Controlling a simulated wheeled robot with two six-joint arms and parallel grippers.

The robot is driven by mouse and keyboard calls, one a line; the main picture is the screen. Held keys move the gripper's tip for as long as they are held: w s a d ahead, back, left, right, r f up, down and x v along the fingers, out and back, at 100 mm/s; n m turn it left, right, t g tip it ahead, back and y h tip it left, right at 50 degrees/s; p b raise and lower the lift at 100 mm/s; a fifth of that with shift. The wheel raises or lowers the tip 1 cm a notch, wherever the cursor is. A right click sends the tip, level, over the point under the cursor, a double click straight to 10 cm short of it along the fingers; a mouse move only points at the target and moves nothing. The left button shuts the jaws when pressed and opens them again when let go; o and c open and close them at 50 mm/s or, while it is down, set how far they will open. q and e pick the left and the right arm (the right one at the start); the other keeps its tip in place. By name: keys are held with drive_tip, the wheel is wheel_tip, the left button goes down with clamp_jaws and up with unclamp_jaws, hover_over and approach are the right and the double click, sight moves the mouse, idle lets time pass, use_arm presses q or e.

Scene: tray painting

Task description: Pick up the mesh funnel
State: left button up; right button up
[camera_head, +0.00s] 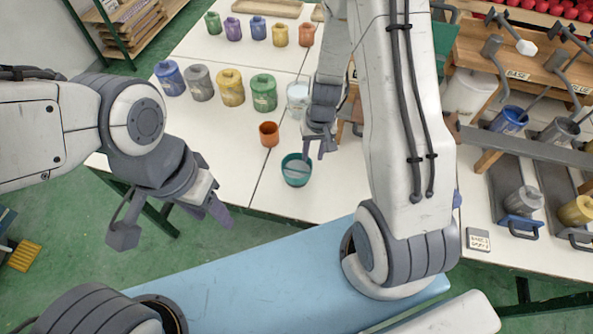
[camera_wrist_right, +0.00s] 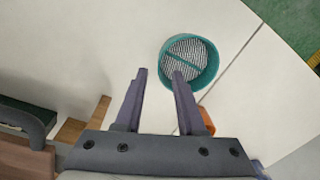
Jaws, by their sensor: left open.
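The mesh funnel (camera_head: 296,170) is a teal round ring with a grey mesh inside, standing on the white table near its front edge. In the right wrist view the mesh funnel (camera_wrist_right: 190,62) lies beyond my fingertips, a bar across its mesh. My right gripper (camera_head: 315,152) hangs just behind and right of it. Its fingers (camera_wrist_right: 160,74) are apart with nothing between them; one fingertip overlaps the near rim in that view, and I cannot tell whether it touches. My left gripper (camera_head: 208,210) is open and empty, in front of the table's edge at left.
An orange cup (camera_head: 269,134) stands close behind the funnel; part of this cup (camera_wrist_right: 207,121) shows behind a finger in the wrist view. Several coloured paint pots, among them a green one (camera_head: 263,93), line the table behind. A wooden stand with handles (camera_head: 515,75) is at right.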

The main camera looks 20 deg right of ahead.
sight(297, 171)
drive_tip(key=f, duration=0.1)
drive_tip(key=f+b, duration=0.1)
drive_tip(key=f, duration=0.1)
drive_tip(key=f+b, duration=0.1)
drive_tip(key=f, duration=0.1)
drive_tip(key=shift+s+a, duration=0.1)
drive_tip(key=shift+a, duration=0.15)
clamp_jaws()
idle(1.1)
